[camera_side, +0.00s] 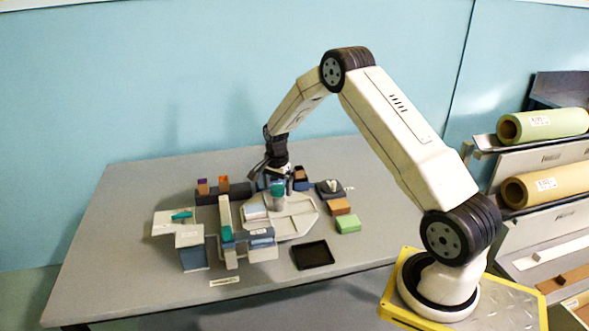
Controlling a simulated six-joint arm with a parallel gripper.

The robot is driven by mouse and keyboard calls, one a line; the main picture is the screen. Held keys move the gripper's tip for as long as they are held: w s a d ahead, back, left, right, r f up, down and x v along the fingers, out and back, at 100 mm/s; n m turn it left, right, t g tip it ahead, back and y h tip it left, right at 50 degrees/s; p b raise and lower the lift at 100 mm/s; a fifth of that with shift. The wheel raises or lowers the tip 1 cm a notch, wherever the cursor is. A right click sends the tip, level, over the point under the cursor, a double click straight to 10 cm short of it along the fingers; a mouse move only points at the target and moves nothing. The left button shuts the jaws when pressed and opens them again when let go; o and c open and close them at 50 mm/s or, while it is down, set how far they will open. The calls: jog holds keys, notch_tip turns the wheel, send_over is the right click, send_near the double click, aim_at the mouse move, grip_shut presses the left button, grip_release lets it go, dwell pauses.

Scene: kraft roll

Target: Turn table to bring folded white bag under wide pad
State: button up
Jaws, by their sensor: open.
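A pale, many-sided turntable (300,219) lies in the middle of the work area. A grey post with a teal top (277,190) stands on its far part. My gripper (278,180) points down at this post; it is open, with its fingers close around or beside the teal top. I cannot tell whether they touch it. A small white block-like thing, possibly the folded white bag (255,212), lies on the turntable's left part. A blue-grey pad (261,236) sits at the near left edge; I cannot tell whether it is the wide pad.
A pale arm with a teal end (224,213) and a grey box (191,250) stand left. A black tray (313,255) lies in front. Green (348,224) and brown (339,207) blocks lie right. A dark rack (222,193) stands behind. The table's far left is clear.

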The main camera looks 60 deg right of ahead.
grip_shut()
jog(key=shift+m, duration=9.2)
